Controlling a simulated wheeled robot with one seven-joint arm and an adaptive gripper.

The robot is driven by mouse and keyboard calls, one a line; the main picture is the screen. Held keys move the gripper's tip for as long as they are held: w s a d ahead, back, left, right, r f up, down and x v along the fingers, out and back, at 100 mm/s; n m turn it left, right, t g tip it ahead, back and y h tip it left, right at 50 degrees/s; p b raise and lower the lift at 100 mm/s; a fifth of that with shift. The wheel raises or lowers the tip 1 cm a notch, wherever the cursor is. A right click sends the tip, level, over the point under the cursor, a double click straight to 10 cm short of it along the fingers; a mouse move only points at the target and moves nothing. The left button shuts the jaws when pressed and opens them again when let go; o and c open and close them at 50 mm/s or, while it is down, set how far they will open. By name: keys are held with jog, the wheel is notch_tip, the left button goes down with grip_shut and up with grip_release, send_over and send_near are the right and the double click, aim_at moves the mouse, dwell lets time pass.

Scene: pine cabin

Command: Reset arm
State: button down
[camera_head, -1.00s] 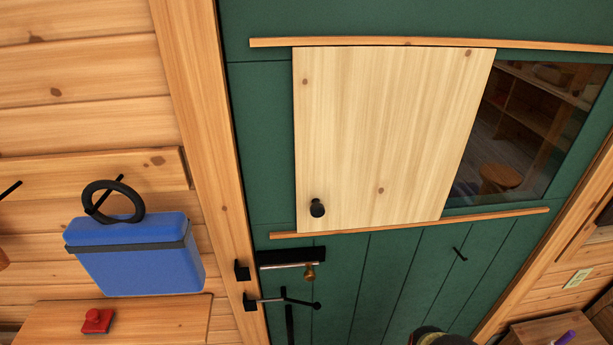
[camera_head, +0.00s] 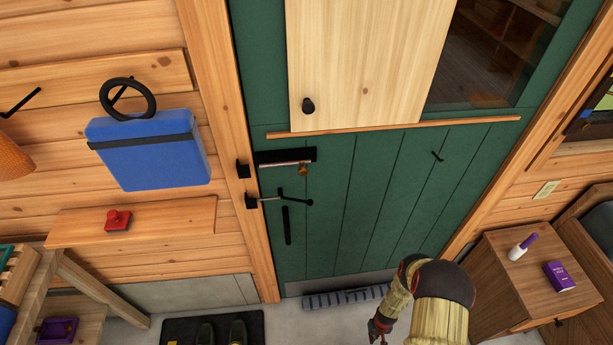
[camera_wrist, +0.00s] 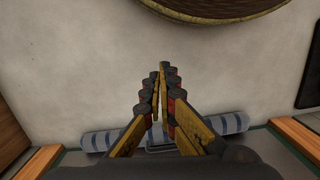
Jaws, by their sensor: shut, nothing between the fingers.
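My gripper (camera_head: 377,333) hangs low in front of the green door (camera_head: 345,210) in the head view, at the lower middle, with my yellow and dark arm bent above it. In the wrist view my gripper (camera_wrist: 161,72) points over the pale floor, its yellow fingers together at the tips. It is shut and holds nothing. A striped roll (camera_head: 345,298) lies along the foot of the door, and it also shows in the wrist view (camera_wrist: 232,123) behind the fingers.
The door has a sliding pine panel (camera_head: 365,60) and a latch (camera_head: 290,157). Left are a blue box (camera_head: 150,155), a shelf with a red block (camera_head: 118,220) and a dark mat (camera_head: 180,328). Right is a wooden cabinet (camera_head: 490,285). A round brown-rimmed object (camera_wrist: 215,15) shows in the wrist view.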

jog(key=s+a+r+m+g+y, duration=0.1)
jog(key=s+a+r+g, duration=0.25)
jog(key=s+r, duration=0.4)
jog(key=w+r+b, duration=0.1)
jog(key=w+r, duration=0.4)
jog(key=r, duration=1)
jog(key=w+r+m+b, duration=0.15)
jog(key=w+r, duration=0.25)
jog(key=r, duration=1.1)
jog(key=w+r+b, duration=0.1)
jog(key=w+r, duration=0.4)
jog(key=r, duration=1)
jog(key=s+a+r+n+t+b, duration=0.1)
jog(key=s+a+r+t+b, duration=0.2)
jog(key=r, duration=1.3)
jog(key=s+a+r+n+t+h+b, duration=0.1)
jog(key=s+a+r+t+b, duration=0.2)
jog(key=r, duration=1.3)
jog(key=s+a+t, duration=0.3)
jog(key=s+t, duration=0.1)
jog(key=s, duration=0.1)
jog(key=shift+s+b, duration=0.2)
jog(key=shift+b, duration=0.1)
jog(key=shift+n, duration=0.25)
